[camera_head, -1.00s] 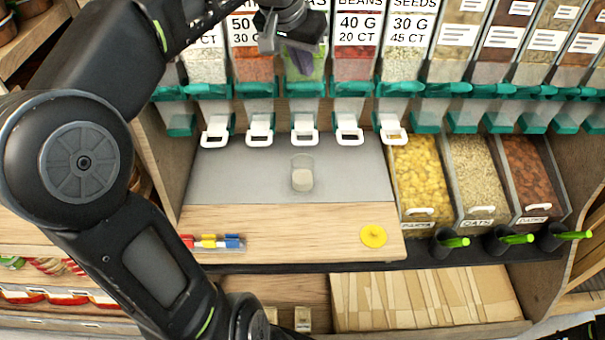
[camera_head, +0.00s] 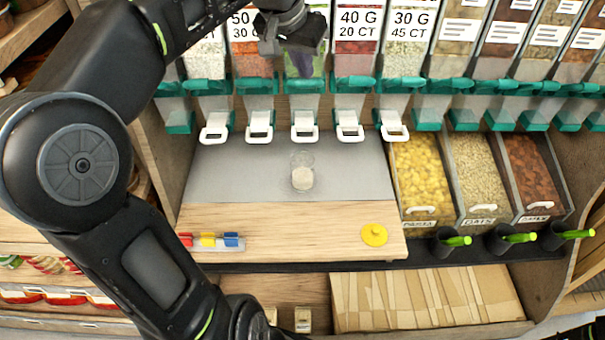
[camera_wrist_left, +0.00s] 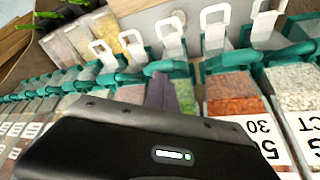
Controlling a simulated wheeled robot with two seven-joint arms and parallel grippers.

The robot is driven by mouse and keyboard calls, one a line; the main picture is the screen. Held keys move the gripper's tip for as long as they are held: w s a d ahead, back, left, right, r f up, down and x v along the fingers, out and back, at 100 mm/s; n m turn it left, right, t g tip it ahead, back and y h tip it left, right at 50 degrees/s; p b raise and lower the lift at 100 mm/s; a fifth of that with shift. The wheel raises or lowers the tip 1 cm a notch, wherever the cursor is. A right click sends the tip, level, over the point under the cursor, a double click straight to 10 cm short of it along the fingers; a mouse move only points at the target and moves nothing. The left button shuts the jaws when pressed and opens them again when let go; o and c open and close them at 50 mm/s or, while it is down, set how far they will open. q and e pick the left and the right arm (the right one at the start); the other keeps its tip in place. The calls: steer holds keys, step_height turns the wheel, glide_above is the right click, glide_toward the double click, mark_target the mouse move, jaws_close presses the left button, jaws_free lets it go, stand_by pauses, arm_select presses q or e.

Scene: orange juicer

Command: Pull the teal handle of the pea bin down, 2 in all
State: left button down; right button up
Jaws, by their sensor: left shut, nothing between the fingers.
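The pea bin (camera_head: 320,67) is the clear dispenser with green contents in the middle of the row, partly hidden by my left gripper. Its teal handle (camera_head: 304,86) runs across the bin's lower front, with a white-framed chute end below. My left gripper (camera_head: 303,66) is shut and empty, with purplish-grey fingers in front of the pea bin, just above the teal handle. In the left wrist view the fingers (camera_wrist_left: 161,92) overlap the green bin near its teal handle (camera_wrist_left: 168,69). I cannot tell whether they touch. My right gripper is not in view.
A clear cup (camera_head: 302,173) with pale contents stands on the grey mat (camera_head: 235,175) below the chutes. Neighbouring dispensers (camera_head: 354,62) stand close on both sides. A yellow disc (camera_head: 374,235) and coloured clips (camera_head: 209,240) lie on the wooden board. Open bins (camera_head: 425,180) stand to the right.

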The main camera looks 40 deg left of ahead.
arm_select(q)
steer(key=f+b, duration=0.4)
steer(key=shift+s+d+f, duration=0.25)
steer(key=shift+s+f, duration=0.1)
steer(key=shift+f, duration=0.05)
stand_by(0.4)
stand_by(0.5)
steer(key=r+p, duration=0.3)
steer(key=r, duration=0.1)
steer(key=w+r+p, duration=0.1)
steer(key=r+p, duration=0.1)
steer(key=shift+a+r+p, duration=0.15)
steer(key=shift+a+p, duration=0.2)
stand_by(0.4)
